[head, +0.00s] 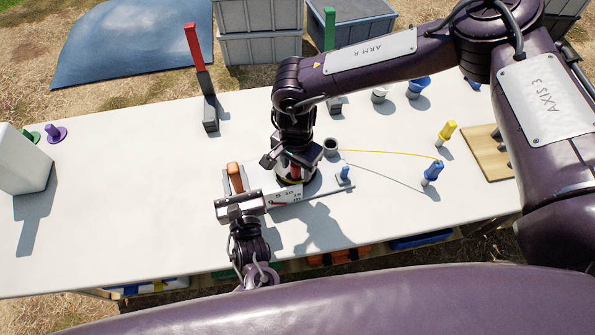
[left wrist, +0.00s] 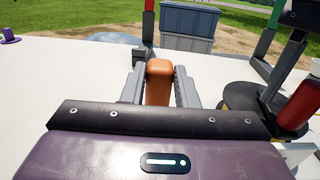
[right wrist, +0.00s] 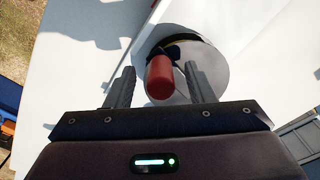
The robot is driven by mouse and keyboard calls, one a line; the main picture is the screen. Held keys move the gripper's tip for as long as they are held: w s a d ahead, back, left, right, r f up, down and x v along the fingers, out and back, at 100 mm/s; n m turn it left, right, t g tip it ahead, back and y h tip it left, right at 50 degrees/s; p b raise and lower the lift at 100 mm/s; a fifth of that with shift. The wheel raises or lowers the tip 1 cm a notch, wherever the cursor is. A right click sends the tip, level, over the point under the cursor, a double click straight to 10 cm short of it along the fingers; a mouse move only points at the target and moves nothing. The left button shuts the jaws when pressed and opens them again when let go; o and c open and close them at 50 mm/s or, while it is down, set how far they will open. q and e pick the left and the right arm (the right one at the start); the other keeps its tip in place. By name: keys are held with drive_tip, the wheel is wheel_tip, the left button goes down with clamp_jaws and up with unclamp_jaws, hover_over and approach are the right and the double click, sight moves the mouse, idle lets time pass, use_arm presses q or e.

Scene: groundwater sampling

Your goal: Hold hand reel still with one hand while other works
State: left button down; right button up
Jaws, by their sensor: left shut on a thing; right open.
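The hand reel (head: 313,186) is a dark round drum on the white table, largely hidden under my right arm; its disc also shows in the left wrist view (left wrist: 240,97). My left gripper (head: 236,188) is shut on the upright orange handle (head: 235,175) just left of the drum. In the left wrist view, its fingers flank that handle (left wrist: 159,80). My right gripper (head: 292,163) is over the drum, open around a red knob (right wrist: 159,78). In the right wrist view the knob is between the fingers, with gaps at both sides.
A red-topped post (head: 197,60) stands behind. The table's left-middle (head: 120,190) is clear.

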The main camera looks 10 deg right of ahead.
wheel_tip(320, 180, up, 12)
idle(0.4)
drive_tip(key=shift+f, duration=0.1)
use_arm(q)
drive_tip(key=c, duration=1.1)
unclamp_jaws()
drive_tip(key=shift+o, duration=0.2)
